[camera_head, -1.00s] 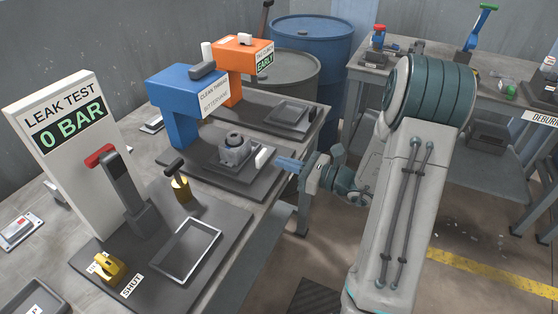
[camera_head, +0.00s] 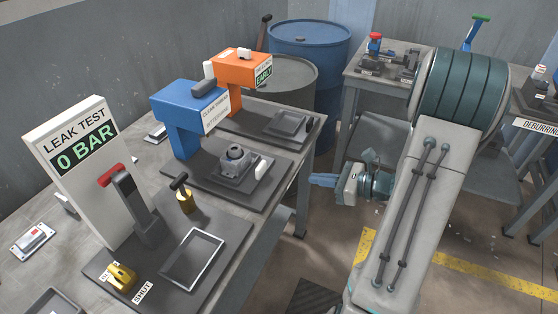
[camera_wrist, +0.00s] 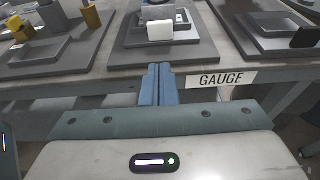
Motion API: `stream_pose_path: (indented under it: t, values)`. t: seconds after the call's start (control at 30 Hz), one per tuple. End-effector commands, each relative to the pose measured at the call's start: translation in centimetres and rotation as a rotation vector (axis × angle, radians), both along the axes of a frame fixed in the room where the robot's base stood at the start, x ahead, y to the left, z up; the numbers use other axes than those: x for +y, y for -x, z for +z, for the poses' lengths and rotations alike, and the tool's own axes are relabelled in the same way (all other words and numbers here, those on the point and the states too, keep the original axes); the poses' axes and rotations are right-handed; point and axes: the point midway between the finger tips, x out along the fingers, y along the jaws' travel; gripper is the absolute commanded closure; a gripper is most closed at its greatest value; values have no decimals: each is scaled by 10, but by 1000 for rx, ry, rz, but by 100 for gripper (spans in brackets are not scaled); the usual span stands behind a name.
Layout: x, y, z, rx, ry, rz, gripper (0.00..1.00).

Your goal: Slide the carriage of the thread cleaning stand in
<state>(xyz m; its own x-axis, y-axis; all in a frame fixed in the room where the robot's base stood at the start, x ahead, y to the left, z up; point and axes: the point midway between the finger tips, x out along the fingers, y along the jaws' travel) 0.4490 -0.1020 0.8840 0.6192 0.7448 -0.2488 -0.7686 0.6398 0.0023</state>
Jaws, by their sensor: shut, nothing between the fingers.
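The thread cleaning stand (camera_head: 188,104) is a blue post with an overhanging head, on a dark base plate on the bench. Its carriage bears a grey metal part (camera_head: 236,163) and has a white upright handle (camera_head: 261,167) at its front side, which also shows in the wrist view (camera_wrist: 159,31). The part stands out in front of the blue head. My gripper (camera_head: 313,180) is shut and empty, off the bench's front edge and apart from the handle. In the wrist view its closed blue fingertips (camera_wrist: 158,68) point toward the handle.
The leak test stand (camera_head: 78,165) with valve levers is at the left, and an orange stand (camera_head: 240,70) is beyond the blue one. A "GAUGE" label (camera_wrist: 221,79) is on the bench edge. Blue and grey drums stand behind; open floor lies right of the bench.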

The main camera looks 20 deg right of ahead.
Motion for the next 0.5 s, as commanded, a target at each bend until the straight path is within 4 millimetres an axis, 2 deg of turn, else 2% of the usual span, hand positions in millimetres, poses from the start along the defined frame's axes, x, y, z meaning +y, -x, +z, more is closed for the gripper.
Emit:
stream_pose_path:
  t: [0.03,0.27,0.5]
  values:
    - [0,0,9,13,19,0,100]
    - [8,-7,2,34,43,-1,100]
    - [43,-35,-12,34,42,2,100]
